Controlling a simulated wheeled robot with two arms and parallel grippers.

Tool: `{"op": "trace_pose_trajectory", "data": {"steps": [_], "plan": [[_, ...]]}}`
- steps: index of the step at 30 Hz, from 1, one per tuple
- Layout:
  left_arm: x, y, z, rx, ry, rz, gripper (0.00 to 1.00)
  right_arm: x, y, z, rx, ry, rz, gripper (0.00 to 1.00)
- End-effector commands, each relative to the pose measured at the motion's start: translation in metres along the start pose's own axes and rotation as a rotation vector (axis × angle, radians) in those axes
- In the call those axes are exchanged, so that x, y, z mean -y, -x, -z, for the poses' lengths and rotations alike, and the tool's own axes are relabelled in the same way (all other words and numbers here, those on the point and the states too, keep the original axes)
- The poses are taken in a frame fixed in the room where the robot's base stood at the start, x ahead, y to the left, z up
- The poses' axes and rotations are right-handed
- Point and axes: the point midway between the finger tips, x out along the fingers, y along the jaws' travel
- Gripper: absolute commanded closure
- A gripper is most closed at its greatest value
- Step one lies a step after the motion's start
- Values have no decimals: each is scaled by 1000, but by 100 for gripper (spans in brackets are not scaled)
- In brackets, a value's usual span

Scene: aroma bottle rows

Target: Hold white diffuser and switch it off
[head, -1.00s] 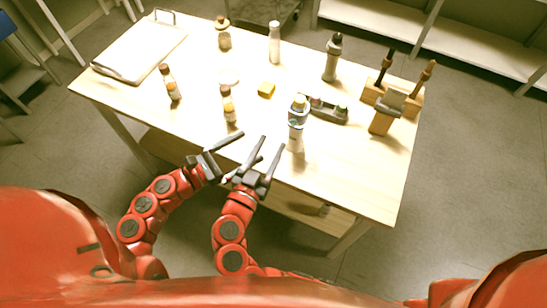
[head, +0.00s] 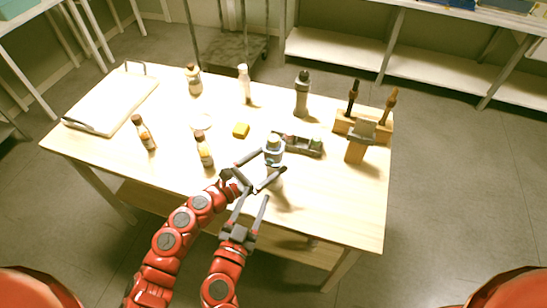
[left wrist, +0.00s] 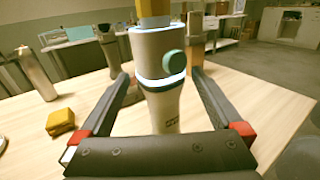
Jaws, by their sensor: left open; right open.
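The white diffuser (head: 273,144) stands upright near the front edge of the table. My left gripper (head: 273,162) is open, with one finger on each side of the diffuser. In the wrist view, gaps show between the fingers and its body. The arm hides part of its lower body in the head view. My right gripper (head: 252,203) is open and empty, lower and nearer to me, at the table's front edge.
A dark caddy (head: 303,148) lies just behind and right of the diffuser. A yellow block (head: 240,130) and brown bottles (head: 204,150) (head: 144,133) are to the left. A tray (head: 112,100) lies far left. Wooden tool holders (head: 356,152) stand at right. The front right tabletop is clear.

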Motion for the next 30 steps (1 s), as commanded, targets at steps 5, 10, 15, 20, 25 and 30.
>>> {"op": "trace_pose_trajectory", "data": {"steps": [5, 10, 15, 20, 25, 30], "plan": [[0, -18, -1, 2, -2, 2, 0, 0, 0, 0, 0, 0, 0, 50], [0, -22, 0, 0, -2, 1, 0, 0, 0, 0, 0, 0, 0, 50], [0, -22, 0, 0, -1, 1, 0, 0, 0, 0, 0, 0, 0, 50], [0, -22, 0, 0, -1, 1, 25, 0, 0, 0, 0, 0, 0, 50], [0, -22, 0, 1, -1, 1, 56, 0, 0, 0, 0, 0, 0, 50], [0, -22, 0, 1, -1, 1, 86, 0, 0, 0, 0, 0, 0, 50]]}}
